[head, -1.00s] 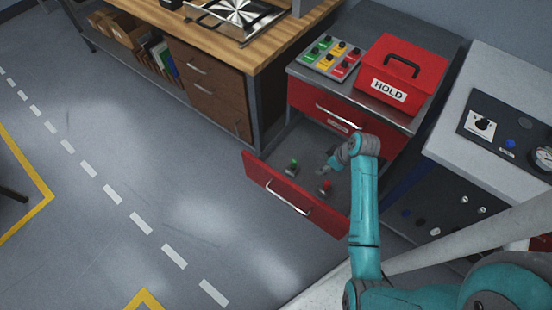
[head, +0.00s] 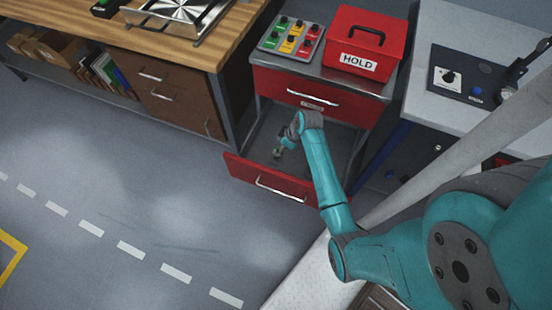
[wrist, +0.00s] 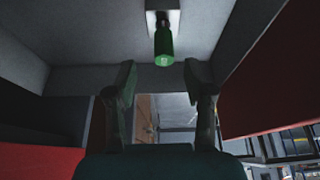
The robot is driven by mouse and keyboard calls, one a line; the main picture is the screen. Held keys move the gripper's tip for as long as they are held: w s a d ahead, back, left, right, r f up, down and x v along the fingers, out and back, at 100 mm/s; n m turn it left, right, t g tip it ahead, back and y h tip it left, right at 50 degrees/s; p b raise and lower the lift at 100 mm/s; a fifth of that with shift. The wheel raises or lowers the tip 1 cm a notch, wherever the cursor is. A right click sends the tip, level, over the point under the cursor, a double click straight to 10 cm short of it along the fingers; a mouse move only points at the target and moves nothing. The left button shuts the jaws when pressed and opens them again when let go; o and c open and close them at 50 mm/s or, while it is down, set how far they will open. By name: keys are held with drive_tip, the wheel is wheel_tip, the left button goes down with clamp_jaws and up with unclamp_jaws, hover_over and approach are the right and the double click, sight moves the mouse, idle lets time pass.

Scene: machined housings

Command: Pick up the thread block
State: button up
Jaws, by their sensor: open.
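A small pale block with a green cylinder on it (wrist: 164,45) shows at the top centre of the wrist view. The green piece also shows in the open red drawer (head: 272,181) in the head view (head: 277,154). No label tells whether it is the thread block. My gripper (wrist: 160,88) is open and empty, with its two dark fingers apart. The green cylinder lies just beyond the fingertips in the picture, between their lines and not touching them. In the head view my gripper (head: 284,143) is down in the drawer, close to the green piece. My arm hides the drawer's right part.
The drawer's walls and red front surround my gripper closely. A wooden bench (head: 215,42) stands left, a grey console (head: 445,105) right. The floor in front is clear.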

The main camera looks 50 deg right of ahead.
hover_over(276, 159)
drive_tip(key=shift+w+d+f, duration=0.1)
drive_tip(key=shift+d+f, duration=0.1)
drive_tip(key=shift+f, duration=0.9)
drive_tip(key=shift+w+d+f, duration=0.1)
drive_tip(key=shift+d+f, duration=0.05)
drive_tip(key=shift+f, duration=0.95)
clamp_jaws()
